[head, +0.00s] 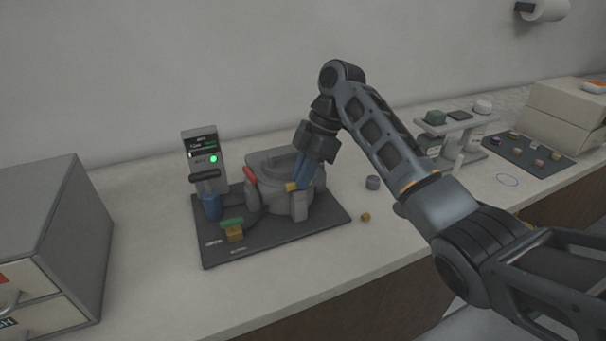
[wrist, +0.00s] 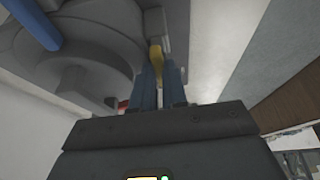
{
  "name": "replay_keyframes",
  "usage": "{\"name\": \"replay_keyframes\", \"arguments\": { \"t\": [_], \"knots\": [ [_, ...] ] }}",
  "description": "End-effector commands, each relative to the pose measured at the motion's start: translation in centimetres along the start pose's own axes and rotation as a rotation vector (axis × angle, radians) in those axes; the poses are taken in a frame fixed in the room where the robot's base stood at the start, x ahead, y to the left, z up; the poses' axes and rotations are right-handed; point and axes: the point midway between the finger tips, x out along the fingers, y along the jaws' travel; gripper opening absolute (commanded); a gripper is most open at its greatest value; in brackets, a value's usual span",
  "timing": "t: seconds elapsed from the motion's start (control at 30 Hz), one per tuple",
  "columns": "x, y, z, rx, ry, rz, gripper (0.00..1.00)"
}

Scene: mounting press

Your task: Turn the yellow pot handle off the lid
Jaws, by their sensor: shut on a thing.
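The yellow pot handle (head: 291,187) shows at the near right side of the grey press pot (head: 270,190), which stands on a dark base plate (head: 340,216). My gripper (head: 301,182) comes down from above right with its blue fingers at the handle. In the wrist view the yellow handle (wrist: 155,56) sits between the two blue fingers (wrist: 160,85), which are shut on it. The grey lid (wrist: 75,50) fills the upper left of the wrist view. My fingers hide part of the handle in both views.
A red handle (head: 250,176) is on the pot's left side. A grey cabinet (head: 55,225) stands far left.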

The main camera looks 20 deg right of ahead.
Motion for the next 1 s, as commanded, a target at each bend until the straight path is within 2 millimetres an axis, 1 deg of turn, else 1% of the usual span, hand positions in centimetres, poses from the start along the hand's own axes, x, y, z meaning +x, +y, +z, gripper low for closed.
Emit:
{"name": "replay_keyframes", "arguments": {
  "t": [0.17,0.2,0.43,0.67,0.77,0.87,1.0],
  "knots": [
    [-0.1,0.1,-0.1,0.000,0.000,0.002,0.00],
    [-0.1,0.1,-0.1,0.000,0.000,0.002,0.17],
    [0.0,0.0,0.0,0.001,0.000,0.001,0.38],
    [-0.1,0.0,0.0,0.001,0.000,0.001,0.38],
    [-0.6,0.1,0.0,0.002,0.000,0.003,0.38],
    [-1.9,0.1,0.1,0.002,-0.001,0.004,0.38],
    [-4.5,0.1,0.1,0.001,-0.001,0.005,0.38]
  ]
}}
